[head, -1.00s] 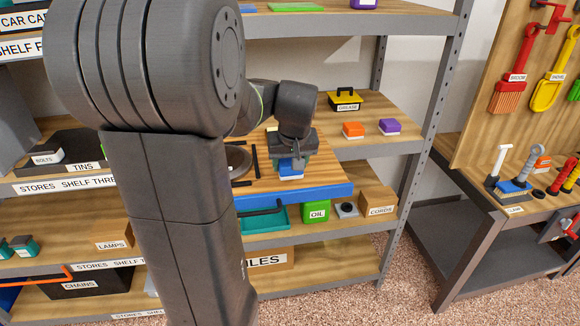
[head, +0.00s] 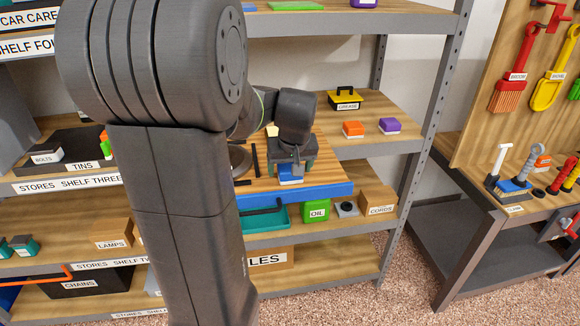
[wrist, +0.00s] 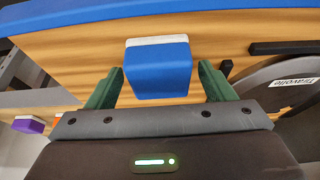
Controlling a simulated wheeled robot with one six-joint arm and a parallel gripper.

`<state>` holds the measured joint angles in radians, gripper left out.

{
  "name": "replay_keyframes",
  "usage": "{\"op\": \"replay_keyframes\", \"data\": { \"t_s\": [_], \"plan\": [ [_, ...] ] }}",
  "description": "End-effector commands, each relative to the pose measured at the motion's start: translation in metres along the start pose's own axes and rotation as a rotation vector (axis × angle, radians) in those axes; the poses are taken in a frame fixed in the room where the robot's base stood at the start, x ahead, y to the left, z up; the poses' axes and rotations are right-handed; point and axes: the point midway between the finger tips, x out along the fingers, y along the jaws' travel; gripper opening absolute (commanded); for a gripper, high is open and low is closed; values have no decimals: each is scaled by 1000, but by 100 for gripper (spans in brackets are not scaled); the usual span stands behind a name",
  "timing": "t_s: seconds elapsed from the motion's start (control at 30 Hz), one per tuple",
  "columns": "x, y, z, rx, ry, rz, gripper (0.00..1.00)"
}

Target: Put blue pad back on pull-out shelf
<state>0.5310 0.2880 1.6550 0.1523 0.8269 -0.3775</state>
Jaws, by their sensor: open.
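The blue pad (head: 290,173), a small blue block with a white layer, is on the wooden pull-out shelf (head: 330,175), close to its blue front edge (head: 300,193). In the wrist view the pad (wrist: 158,70) lies between the two green fingers of my gripper (wrist: 161,76). The jaws are open, with wood showing between pad and fingers, at least near the fingertips. In the head view my gripper (head: 291,168) is right over the pad and hides part of it. The blue shelf edge also shows in the wrist view (wrist: 60,15).
A round grey tin (wrist: 285,88) and black bars (wrist: 285,47) lie on one side of the pull-out shelf. An orange block (head: 352,129), a purple block (head: 389,126) and a yellow grease box (head: 346,99) stand on the rack shelf behind. The shelf above overhangs.

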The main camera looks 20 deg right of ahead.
Motion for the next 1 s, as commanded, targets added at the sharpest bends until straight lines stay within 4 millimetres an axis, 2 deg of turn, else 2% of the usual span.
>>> {"op": "replay_keyframes", "data": {
  "t_s": [0.17, 0.4, 0.6, 0.73, 1.0],
  "plan": [
    [-27, 1, -2, 0, 7, 2, 76],
    [-80, 0, -2, 0, 6, 2, 76],
    [-111, 0, -1, 1, 4, 1, 76],
    [-119, 0, -1, 0, 2, 1, 76],
    [-121, 0, 0, 0, 0, 0, 76]
  ]
}}
